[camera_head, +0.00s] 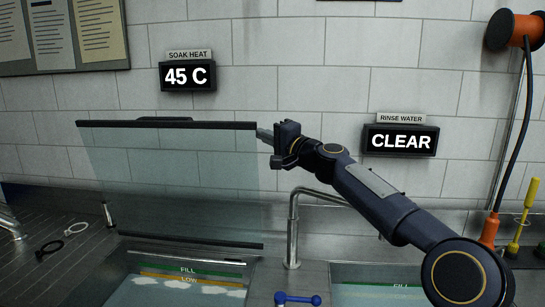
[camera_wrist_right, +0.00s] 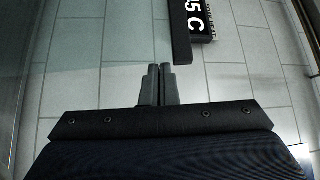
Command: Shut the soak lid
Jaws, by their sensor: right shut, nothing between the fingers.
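The soak lid (camera_head: 180,180) is a clear pane with dark top and bottom bars. It stands raised, roughly upright, at the back of the soak basin (camera_head: 180,289). My right gripper (camera_head: 263,134) is shut and empty. Its fingertips are close to the right end of the lid's top bar (camera_head: 170,125); I cannot tell whether they touch it. In the right wrist view the shut fingers (camera_wrist_right: 159,72) point up the picture, with the end of a dark bar (camera_wrist_right: 179,30), apparently the lid's, just beyond them. My left gripper is not in view.
Displays reading 45 C (camera_head: 187,76) and CLEAR (camera_head: 400,141) hang on the tiled wall. A curved tap (camera_head: 293,225) stands right of the lid.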

